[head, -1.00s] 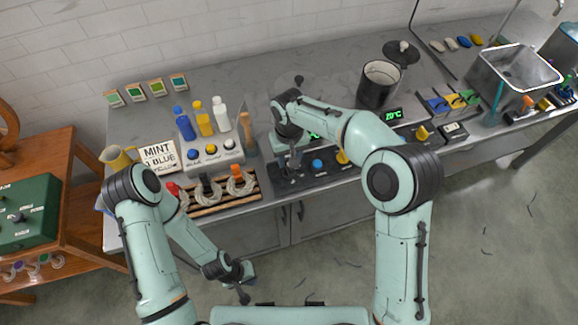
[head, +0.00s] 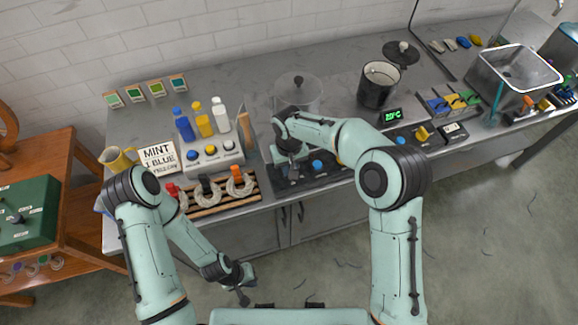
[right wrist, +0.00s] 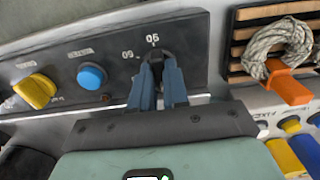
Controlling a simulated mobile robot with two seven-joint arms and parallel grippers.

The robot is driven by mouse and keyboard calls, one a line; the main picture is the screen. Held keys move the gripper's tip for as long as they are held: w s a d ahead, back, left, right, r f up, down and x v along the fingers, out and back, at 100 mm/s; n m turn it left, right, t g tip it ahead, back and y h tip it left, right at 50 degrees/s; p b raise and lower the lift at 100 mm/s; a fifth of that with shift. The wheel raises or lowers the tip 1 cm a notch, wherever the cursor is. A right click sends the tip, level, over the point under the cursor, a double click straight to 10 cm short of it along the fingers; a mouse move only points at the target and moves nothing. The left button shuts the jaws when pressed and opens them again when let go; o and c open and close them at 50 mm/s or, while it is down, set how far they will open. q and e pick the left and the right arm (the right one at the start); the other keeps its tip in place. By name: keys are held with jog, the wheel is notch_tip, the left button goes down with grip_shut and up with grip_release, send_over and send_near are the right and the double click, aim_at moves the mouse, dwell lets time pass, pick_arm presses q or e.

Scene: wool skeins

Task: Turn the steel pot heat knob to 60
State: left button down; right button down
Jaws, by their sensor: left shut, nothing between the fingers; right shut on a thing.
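The steel pot (head: 297,90), with a lid, stands on the counter behind my right forearm, which hides its lower part. Its dark control panel (head: 318,180) is at the counter's front edge. My right gripper (head: 293,176) is down at the panel's left part. In the right wrist view, my right gripper (right wrist: 157,72) is shut on a dark knob (right wrist: 157,57), mostly hidden between the blue fingers. White marks beside it appear inverted, like 50 and 60. The knob's pointer cannot be made out. My left gripper (head: 243,297) is shut and empty, low in front of the counter.
A blue button (head: 317,166) sits right of the gripped knob; a yellow knob (right wrist: 36,91) lies beyond it. A wooden rack (head: 212,203) with wool skeins is close on the left. A dark pot (head: 378,86) and a green display (head: 392,115) are to the right.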

pick_arm(q)
jog(key=shift+s+f, duration=0.1)
pick_arm(e)
jog(key=shift+m, duration=0.3)
jog(key=shift+m+b, duration=0.3)
jog(key=shift+m, duration=0.6)
jog(key=m, duration=0.3)
jog(key=shift+m+b, duration=0.3)
jog(key=m, duration=0.2)
jog(key=shift+m, duration=0.3)
jog(key=m, duration=0.3)
jog(key=shift+m, duration=0.3)
jog(key=m, duration=0.5)
pick_arm(q)
jog(key=shift+p, duration=0.5)
pick_arm(e)
jog(key=m, duration=0.6)
jog(key=shift+m, duration=0.4)
